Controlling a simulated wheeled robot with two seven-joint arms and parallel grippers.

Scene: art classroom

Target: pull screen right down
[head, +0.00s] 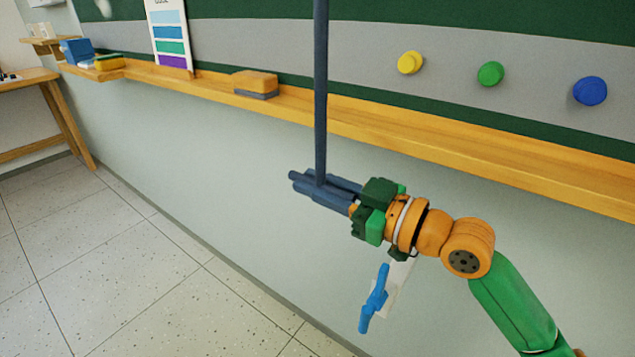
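A long dark grey-blue rod (320,90) hangs upright from the top edge of the head view, and its upper end is out of frame. My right gripper (318,190) is at the rod's lower end. Its dark fingers lie close together on either side of the rod and look shut on it. The rod's tip is hidden between the fingers. I cannot make out a screen for certain, nor what the rod joins to above. My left gripper is not in view.
A wooden ledge (440,135) runs along the wall under a green board (440,22), with an orange eraser (255,82) on it. Yellow (411,62), green (490,74) and blue (590,91) knobs sit above. A blue lever (374,299) is below my gripper. Floor at left is clear.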

